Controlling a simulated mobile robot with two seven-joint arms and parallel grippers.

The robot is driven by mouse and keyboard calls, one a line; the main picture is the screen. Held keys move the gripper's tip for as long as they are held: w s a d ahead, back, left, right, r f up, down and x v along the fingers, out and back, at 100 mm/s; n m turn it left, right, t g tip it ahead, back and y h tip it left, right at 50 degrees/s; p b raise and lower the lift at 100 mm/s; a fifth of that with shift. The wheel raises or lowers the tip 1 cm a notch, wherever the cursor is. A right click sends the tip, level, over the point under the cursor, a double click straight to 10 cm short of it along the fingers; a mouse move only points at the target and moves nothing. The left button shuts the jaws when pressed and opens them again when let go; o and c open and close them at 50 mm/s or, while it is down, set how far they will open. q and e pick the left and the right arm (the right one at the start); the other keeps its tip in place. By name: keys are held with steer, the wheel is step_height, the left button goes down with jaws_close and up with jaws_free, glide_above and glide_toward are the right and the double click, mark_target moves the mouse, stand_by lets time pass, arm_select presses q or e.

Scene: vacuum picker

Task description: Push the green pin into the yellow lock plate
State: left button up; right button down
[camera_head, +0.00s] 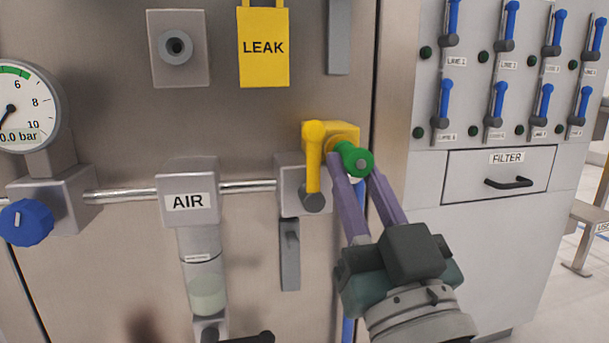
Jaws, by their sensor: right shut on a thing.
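The yellow lock plate (346,131) sits on the valve block at the right end of the metal pipe, behind the yellow valve lever (313,157). The green pin (361,162) has a round head and lies at the plate's front, with its inner end at the plate's yellow round opening. How deep the pin sits cannot be told. My right gripper (352,166) comes up from the lower right, its purple fingers shut on the green pin just behind the head. My left gripper is not in view.
The AIR unit (188,198) and a pressure gauge (22,105) with a blue knob (26,222) stand to the left. A panel of blue levers and a FILTER drawer (498,172) are at the right.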

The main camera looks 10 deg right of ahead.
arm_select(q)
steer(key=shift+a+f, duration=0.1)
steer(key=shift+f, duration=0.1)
arm_select(e)
steer(key=shift+w, duration=0.35)
steer(key=c, duration=0.8)
jaws_free()
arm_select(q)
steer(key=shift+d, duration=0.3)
arm_select(e)
steer(key=shift+o, duration=0.9)
steer(key=shift+d, duration=0.1)
steer(key=shift+s+f, duration=0.25)
steer(key=shift+s, duration=0.05)
steer(key=shift+s+f, duration=0.15)
steer(key=shift+s, duration=0.15)
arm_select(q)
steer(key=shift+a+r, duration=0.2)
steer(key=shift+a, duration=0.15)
arm_select(e)
steer(key=v, duration=0.4)
steer(key=shift+s+f, duration=0.1)
steer(key=shift+s, duration=0.2)
